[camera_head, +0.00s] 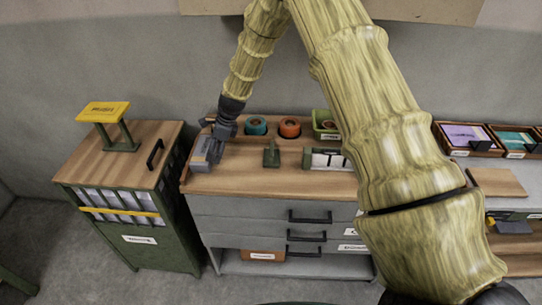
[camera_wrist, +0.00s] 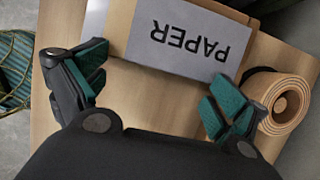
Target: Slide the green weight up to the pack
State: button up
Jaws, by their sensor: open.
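A small dark green weight (camera_head: 271,155) with an upright grip stands near the middle of the wooden bench top. A brown pack with a grey PAPER label (camera_wrist: 188,38) lies ahead of my gripper in the wrist view. My gripper (camera_head: 216,142) is over the left end of the bench, left of the weight and apart from it. In the wrist view my gripper (camera_wrist: 160,72) has its teal-padded fingers spread, with nothing held between them. The weight cannot be made out in the wrist view.
A brown roll (camera_wrist: 278,98) lies right of my fingers. Teal (camera_head: 256,125) and orange (camera_head: 289,127) round items sit at the bench's back, and a green-framed holder (camera_head: 326,158) stands right of the weight. A cabinet with a yellow-topped stand (camera_head: 104,112) is at left.

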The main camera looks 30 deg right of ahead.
aim_at(272, 154)
jog(key=shift+w+a, duration=0.3)
jog(key=shift+a, duration=0.25)
jog(key=shift+w+a, duration=0.1)
jog(key=shift+a, duration=0.05)
jog(key=shift+s+d+p, duration=0.65)
jog(key=shift+s+d, duration=1.1)
jog(key=shift+d, duration=1.1)
jog(key=shift+s+d+p, duration=0.7)
jog(key=shift+s+d, duration=1)
jog(key=shift+d, duration=1.1)
jog(key=shift+s+d+p, duration=0.65)
jog(key=shift+s+d, duration=1.1)
jog(key=shift+d, duration=1.1)
